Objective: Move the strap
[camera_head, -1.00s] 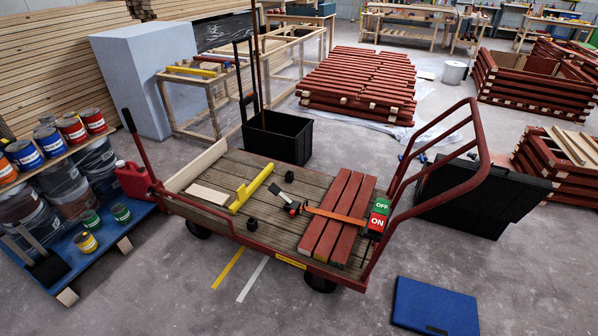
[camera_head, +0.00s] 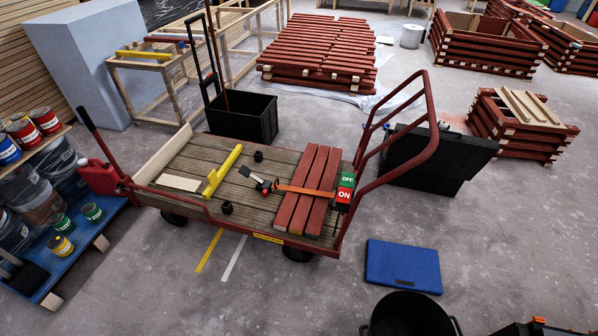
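An orange strap (camera_head: 305,190) lies across the red painted battens (camera_head: 301,212) on the cart's wooden deck. Neither of my grippers shows in the head view.
Paint cans (camera_head: 92,212) stand at left.

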